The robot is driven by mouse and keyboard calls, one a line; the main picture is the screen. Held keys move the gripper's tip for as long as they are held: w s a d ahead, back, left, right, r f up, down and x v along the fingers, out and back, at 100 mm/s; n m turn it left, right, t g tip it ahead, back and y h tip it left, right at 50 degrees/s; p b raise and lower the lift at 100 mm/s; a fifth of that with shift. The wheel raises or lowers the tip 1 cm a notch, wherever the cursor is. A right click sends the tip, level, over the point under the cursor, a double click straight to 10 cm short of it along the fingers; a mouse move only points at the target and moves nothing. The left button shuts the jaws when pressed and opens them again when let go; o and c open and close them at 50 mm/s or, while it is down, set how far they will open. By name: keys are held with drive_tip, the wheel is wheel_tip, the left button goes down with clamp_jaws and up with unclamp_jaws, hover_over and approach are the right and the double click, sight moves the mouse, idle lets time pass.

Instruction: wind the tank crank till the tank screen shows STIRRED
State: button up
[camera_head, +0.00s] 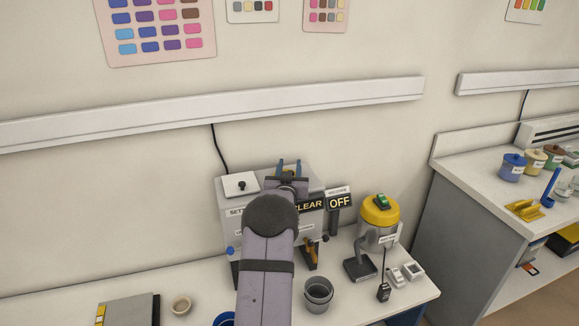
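The tank (240,213) is a pale grey box on the bench, its front label partly hidden and starting "SETT". Its dark screen (309,205) shows CLEAR in yellow letters, its left edge covered by my arm. My gripper (290,164) is at the back top of the tank, its two blue fingers apart with no object visible between them. I cannot make out the tank crank; my arm covers the middle of the tank. An orange-handled part (312,251) stands at the tank's right front.
A second screen (340,202) reads OFF. A yellow-topped machine (380,212) with a green switch stands to the right. A grey bucket (318,294), small devices (405,274) and a small bowl (181,304) are on the bench. The right-hand counter (470,200) holds lidded jars.

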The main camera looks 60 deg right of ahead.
clamp_jaws()
drive_tip(key=shift+n+t+b, duration=0.5)
drive_tip(key=shift+b, duration=0.05)
drive_tip(key=shift+d+n+t+y+b, duration=0.1)
drive_tip(key=shift+n+t+y+b, duration=0.35)
drive_tip(key=shift+n+t+y, duration=0.5)
drive_tip(key=t+y, duration=0.1)
drive_tip(key=n+t+p, duration=0.1)
drive_tip(key=t, duration=0.1)
drive_tip(key=shift+w+r+n+y, duration=0.15)
drive_tip(key=shift+r+n+y, duration=0.1)
drive_tip(key=shift+y, duration=0.1)
drive_tip(key=shift+w+f+n+t+y+p, duration=0.15)
drive_tip(key=shift+n+t+y+p, duration=0.45)
drive_tip(key=shift+n+t+y, duration=0.6)
drive_tip(key=shift+w+n+t+y, duration=0.15)
drive_tip(key=shift+n+t+y, duration=0.35)
drive_tip(key=shift+y, duration=0.6)
drive_tip(key=shift+n+y, duration=0.3)
